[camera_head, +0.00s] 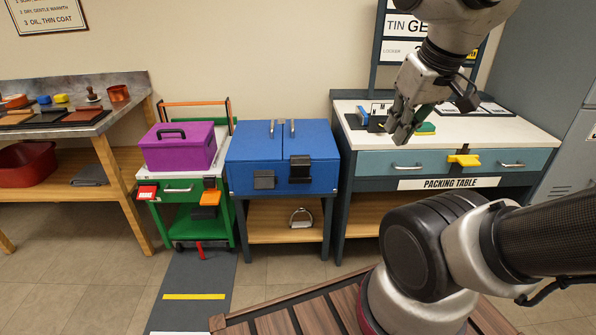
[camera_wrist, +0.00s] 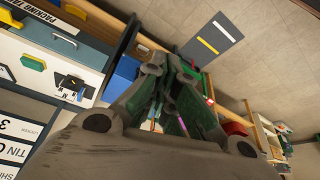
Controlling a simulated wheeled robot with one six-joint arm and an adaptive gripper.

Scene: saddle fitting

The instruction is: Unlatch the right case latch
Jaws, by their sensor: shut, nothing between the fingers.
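The blue case (camera_head: 283,148) stands on a stand in the middle of the head view, its front facing me. The right case latch (camera_head: 300,169) is a black piece on the right of the front, reaching up to the lid edge. A dark grey left latch (camera_head: 264,180) sits lower on the front. My gripper (camera_head: 394,132) is shut and empty, held up in front of the packing table, right of the case and apart from it. The wrist view shows the shut fingers (camera_wrist: 168,72) and part of the blue case (camera_wrist: 122,78) beside them; the latch is hidden there.
The packing table (camera_head: 470,136) with drawers and a yellow catch (camera_head: 463,160) is to the right. A green cart (camera_head: 190,212) carrying a purple box (camera_head: 178,150) stands left of the case. A metal stirrup (camera_head: 301,217) lies on the shelf below.

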